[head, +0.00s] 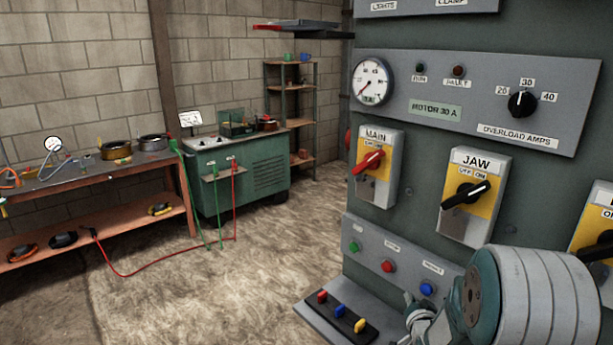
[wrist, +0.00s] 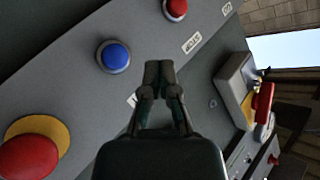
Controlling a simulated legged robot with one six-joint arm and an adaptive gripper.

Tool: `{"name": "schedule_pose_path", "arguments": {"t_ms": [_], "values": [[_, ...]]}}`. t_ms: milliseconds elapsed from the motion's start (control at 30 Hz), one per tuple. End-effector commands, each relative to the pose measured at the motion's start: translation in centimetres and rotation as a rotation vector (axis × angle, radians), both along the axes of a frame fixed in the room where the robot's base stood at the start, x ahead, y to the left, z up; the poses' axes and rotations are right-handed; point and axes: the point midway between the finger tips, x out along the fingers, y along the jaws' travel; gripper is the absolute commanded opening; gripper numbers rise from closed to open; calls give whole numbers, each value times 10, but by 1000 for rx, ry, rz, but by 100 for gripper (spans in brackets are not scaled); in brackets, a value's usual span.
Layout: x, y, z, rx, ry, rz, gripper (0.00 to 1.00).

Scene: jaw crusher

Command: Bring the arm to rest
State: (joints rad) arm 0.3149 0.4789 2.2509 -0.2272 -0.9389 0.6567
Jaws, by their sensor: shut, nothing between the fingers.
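My gripper (head: 416,312) is low at the right of the head view, in front of the control cabinet's lower panel, just left of the blue button (head: 427,289) in the picture. In the wrist view my gripper (wrist: 159,72) has its fingertips together with nothing between them. There the blue button (wrist: 114,56) is to the left of the fingertips, with grey panel showing around them. I cannot tell whether the fingertips touch the panel. My wrist hides part of the panel at the lower right of the head view.
The cabinet carries the MAIN switch (head: 369,162) with a red handle and the JAW switch (head: 466,195) with a black one. A ledge holds small coloured clips (head: 341,312). A red mushroom button (wrist: 28,157) is near my gripper. Open floor (head: 220,290) lies left.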

Motion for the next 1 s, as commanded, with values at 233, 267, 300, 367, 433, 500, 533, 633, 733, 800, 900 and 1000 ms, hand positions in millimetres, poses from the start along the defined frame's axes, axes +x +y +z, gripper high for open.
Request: {"name": "schedule_pose_path", "arguments": {"t_ms": [233, 267, 300, 367, 433, 500, 533, 633, 733, 800, 900, 1000], "values": [[-27, 30, 58, -127, 183, 33, 0], [-32, 34, 64, -140, 206, 38, 0], [-39, 38, 71, -158, 237, 46, 0], [-51, 46, 82, -183, 282, 59, 0], [-67, 55, 93, -208, 337, 77, 0], [-85, 64, 103, -233, 389, 99, 0], [-93, 68, 108, -244, 411, 108, 0], [-122, 81, 120, -275, 485, 146, 0], [-153, 93, 131, -303, 557, 190, 0], [-177, 102, 137, -323, 607, 226, 0], [-212, 114, 143, -347, 675, 282, 0], [-249, 125, 148, -371, 740, 346, 0]]}}
